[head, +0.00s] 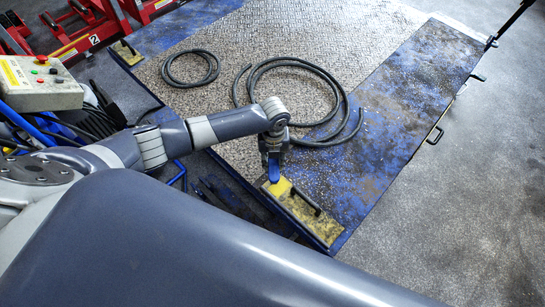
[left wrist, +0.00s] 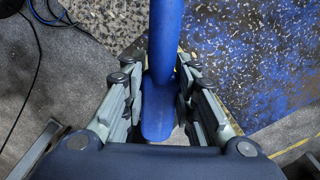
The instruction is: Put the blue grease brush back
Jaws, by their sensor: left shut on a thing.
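My left gripper (head: 274,158) points down above the front part of the platform. It is shut on the blue grease brush, whose blue handle (left wrist: 165,40) runs up between the fingers in the left wrist view. In the head view a bit of the blue brush (head: 274,175) shows below the fingers, over the yellow-painted end plate. I cannot tell whether the brush touches the plate. Its bristles are not clear in either view. My right gripper is not in view.
The worn yellow plate (head: 305,214) has a dark bar handle. Black hoses (head: 338,100) lie coiled on the textured mat (head: 290,30). A control box (head: 38,82) with buttons and red stands (head: 85,25) are at left. Grey floor (head: 480,200) at right is clear.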

